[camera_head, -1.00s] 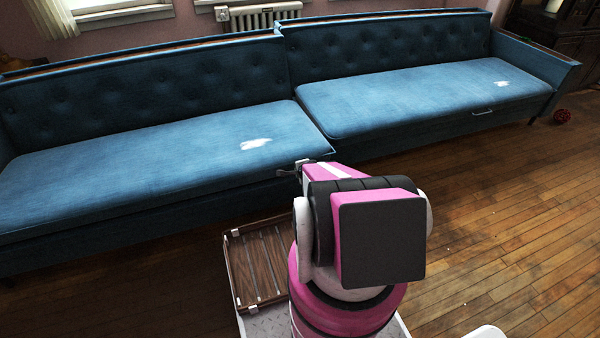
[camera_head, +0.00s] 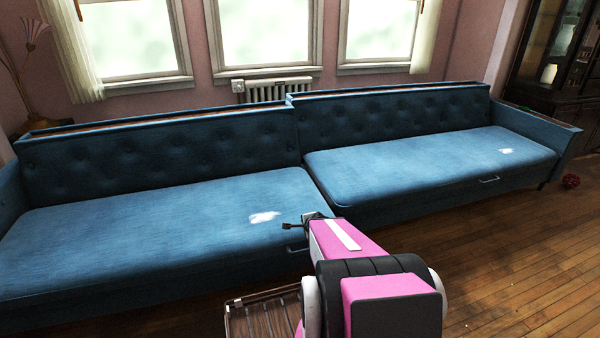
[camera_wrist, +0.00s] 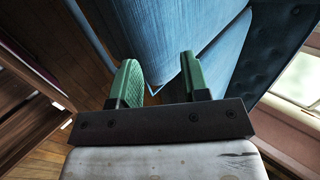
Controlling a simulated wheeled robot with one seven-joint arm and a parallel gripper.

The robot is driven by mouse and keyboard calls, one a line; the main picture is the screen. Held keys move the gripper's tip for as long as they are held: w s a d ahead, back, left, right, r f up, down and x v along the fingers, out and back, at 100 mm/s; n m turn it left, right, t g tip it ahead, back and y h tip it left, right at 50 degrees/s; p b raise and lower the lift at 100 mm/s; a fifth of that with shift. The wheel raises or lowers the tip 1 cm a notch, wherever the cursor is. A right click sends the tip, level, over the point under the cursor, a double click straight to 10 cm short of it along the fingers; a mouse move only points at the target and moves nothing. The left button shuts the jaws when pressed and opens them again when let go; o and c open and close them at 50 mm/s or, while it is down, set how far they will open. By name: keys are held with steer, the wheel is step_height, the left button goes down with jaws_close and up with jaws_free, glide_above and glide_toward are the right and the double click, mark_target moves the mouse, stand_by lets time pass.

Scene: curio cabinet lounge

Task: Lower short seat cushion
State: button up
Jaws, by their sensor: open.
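A long blue sofa has two seat cushions. The right seat cushion (camera_head: 420,168) looks the shorter, and a small metal handle (camera_head: 489,179) is on its front. The left seat cushion (camera_head: 150,225) runs out toward the left edge. Whether either is raised is hard to tell. My gripper (camera_head: 292,224) is in front of the place where the two cushions meet, partly over the left one's front corner. In the wrist view its green fingers (camera_wrist: 158,82) are apart, with nothing between them, and blue upholstery (camera_wrist: 165,30) fills the view beyond the tips.
A wooden slatted rack (camera_head: 265,315) is below my arm. Wooden floor (camera_head: 520,265) is open at the right. A radiator (camera_head: 278,90) and windows are behind, and a dark cabinet (camera_head: 548,60) is at far right.

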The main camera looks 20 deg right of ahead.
steer(key=w+r+g, duration=0.1)
steer(key=w+r, duration=0.3)
steer(key=r, duration=0.6)
steer(key=w+r+g, duration=0.2)
steer(key=w+r, duration=0.3)
steer(key=r, duration=0.6)
steer(key=shift+w+r, duration=0.2)
steer(key=shift+w, duration=0.05)
stand_by(0.3)
steer(key=s+a+f+n+g, duration=0.6)
steer(key=s+a+f+n, duration=0.5)
steer(key=n, duration=0.7)
steer(key=s+f, duration=0.3)
steer(key=shift+s+f, duration=0.15)
